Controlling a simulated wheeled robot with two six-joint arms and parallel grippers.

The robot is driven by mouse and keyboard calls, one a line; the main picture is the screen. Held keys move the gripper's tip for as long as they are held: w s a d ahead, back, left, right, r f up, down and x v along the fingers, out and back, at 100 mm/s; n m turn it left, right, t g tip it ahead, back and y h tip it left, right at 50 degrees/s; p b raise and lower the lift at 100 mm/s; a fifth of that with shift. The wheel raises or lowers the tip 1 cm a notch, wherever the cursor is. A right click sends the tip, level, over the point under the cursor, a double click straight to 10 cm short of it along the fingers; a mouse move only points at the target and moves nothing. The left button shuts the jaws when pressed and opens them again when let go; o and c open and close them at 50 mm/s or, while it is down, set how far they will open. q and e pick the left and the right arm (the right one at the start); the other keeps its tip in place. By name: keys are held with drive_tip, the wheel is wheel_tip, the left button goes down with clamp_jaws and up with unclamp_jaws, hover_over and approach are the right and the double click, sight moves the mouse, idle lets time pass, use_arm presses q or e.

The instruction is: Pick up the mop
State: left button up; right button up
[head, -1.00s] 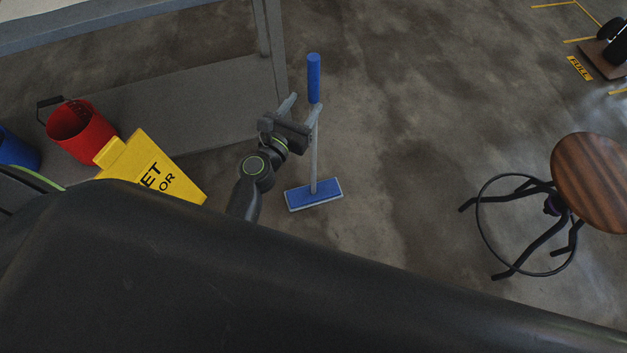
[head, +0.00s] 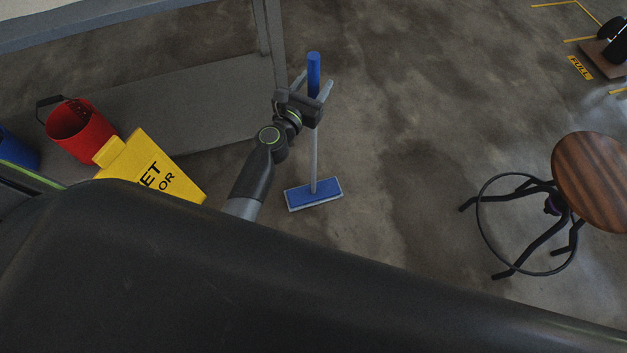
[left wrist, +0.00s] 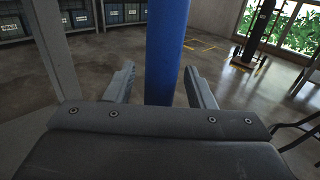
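The mop (head: 314,160) stands upright on the floor in the head view, with a blue grip at the top of a grey pole and a flat blue head at the bottom. My left gripper (head: 315,82) is at the blue grip, with its fingers spread to either side of it. In the left wrist view the blue grip (left wrist: 166,50) rises between the two fingers of the left gripper (left wrist: 160,82). Gaps show on both sides, so the gripper is open. My right gripper is not in view.
A grey shelf unit (head: 200,110) with a post stands left of the mop. A red bucket (head: 82,132) and a yellow wet-floor sign (head: 150,170) are at the left. A wooden-topped stool (head: 592,180) stands at the right. The floor between mop and stool is clear.

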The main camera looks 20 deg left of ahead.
use_arm(q)
clamp_jaws()
idle(1.1)
drive_tip(key=shift+r, duration=0.1)
